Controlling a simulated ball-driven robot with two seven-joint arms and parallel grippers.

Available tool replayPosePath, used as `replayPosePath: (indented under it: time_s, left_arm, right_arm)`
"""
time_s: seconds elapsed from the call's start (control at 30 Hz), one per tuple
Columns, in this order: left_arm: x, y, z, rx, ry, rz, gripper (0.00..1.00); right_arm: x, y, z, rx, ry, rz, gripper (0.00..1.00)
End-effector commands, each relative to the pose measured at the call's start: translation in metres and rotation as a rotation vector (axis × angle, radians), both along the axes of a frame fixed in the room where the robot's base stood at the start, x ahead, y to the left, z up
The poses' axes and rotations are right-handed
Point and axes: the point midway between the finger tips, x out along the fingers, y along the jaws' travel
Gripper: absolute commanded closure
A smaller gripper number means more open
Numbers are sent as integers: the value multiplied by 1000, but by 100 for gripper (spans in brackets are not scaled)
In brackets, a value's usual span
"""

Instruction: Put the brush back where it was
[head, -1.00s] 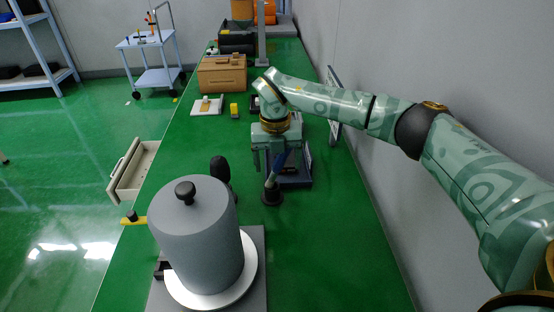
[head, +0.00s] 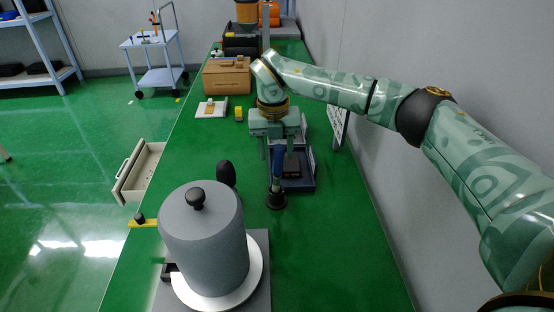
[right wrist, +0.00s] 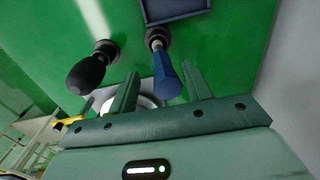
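A blue-handled tool, which looks like the brush (head: 277,164), stands nearly upright in a small black round holder (head: 276,202) on the green bench; its lower end is hidden in the holder. In the right wrist view the blue handle (right wrist: 166,80) points toward my gripper, between the lines of its two fingers, with gaps on both sides. My right gripper (head: 278,150) is open and empty, just behind the handle in the head view; its spread fingers also show in the right wrist view (right wrist: 161,92). My left gripper is out of view.
A black-knobbed tool (head: 226,174) stands left of the brush. A grey cylinder (head: 205,245) on a white disc is in front. A dark blue tray (head: 303,182) lies behind right, near the wall. An open drawer (head: 142,170) juts from the left edge.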

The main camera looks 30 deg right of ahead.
Motion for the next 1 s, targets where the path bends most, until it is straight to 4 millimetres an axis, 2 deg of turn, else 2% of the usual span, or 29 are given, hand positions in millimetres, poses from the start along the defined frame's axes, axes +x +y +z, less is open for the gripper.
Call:
replayPosePath:
  time_s: [0.03, 0.1, 0.3, 0.43, 1.0]
  left_arm:
    - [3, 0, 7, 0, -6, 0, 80]
    - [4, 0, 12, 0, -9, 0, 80]
    - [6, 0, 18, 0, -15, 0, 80]
    - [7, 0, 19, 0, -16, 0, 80]
    - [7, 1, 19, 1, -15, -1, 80]
  right_arm:
    - [1, 1, 19, -1, -7, 0, 51]
    - [1, 1, 35, 0, -8, 1, 51]
    - [1, 2, 63, 1, -6, 0, 51]
    - [2, 2, 69, 1, -5, 1, 51]
    - [2, 2, 69, 1, -5, 1, 51]
